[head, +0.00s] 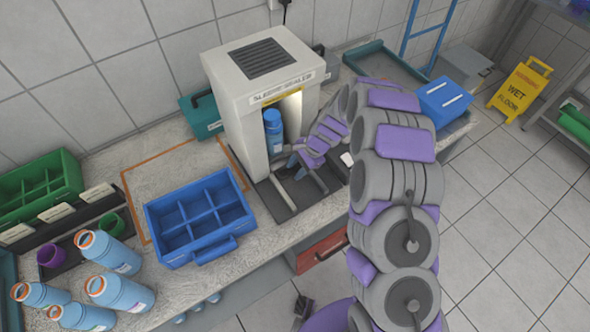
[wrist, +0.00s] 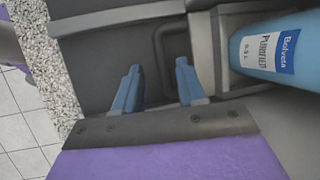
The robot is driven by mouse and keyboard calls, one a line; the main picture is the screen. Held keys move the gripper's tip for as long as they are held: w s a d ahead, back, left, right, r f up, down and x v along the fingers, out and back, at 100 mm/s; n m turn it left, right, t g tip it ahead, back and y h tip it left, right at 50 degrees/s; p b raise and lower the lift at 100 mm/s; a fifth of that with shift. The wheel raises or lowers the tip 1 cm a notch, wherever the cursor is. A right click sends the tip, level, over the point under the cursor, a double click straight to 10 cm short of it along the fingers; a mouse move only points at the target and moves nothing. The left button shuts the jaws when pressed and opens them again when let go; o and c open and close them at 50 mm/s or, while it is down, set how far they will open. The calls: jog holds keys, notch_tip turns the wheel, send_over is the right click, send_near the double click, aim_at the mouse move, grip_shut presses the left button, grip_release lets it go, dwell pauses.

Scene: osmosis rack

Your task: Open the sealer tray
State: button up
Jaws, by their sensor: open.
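The sealer (head: 238,110) is a white box-shaped machine with a vent on top and a lit opening on its right side. A blue bottle (head: 273,143) stands upright inside it, and it also shows at the right of the wrist view (wrist: 268,52). The dark grey sealer tray (head: 270,195) lies at the sealer's base. In the wrist view, a dark looped handle (wrist: 161,45) shows on the grey tray surface. My gripper (head: 298,166) is at the opening, low over the tray. Its blue fingers (wrist: 158,88) are open and empty, with the handle beyond them; contact cannot be told.
A blue divided crate (head: 235,243) stands left of the sealer on the counter. Several blue bottles (head: 118,293) and a green crate (head: 68,175) are at the far left. A blue box (head: 444,100) is at the right. A wet-floor sign (head: 520,90) stands on the floor.

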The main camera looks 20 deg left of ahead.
jog(key=shift+a+f, duration=0.25)
jog(key=shift+f, duration=0.2)
jog(key=shift+a, duration=0.25)
jog(key=shift+f, duration=0.1)
jog(key=shift+d, duration=0.15)
grip_shut()
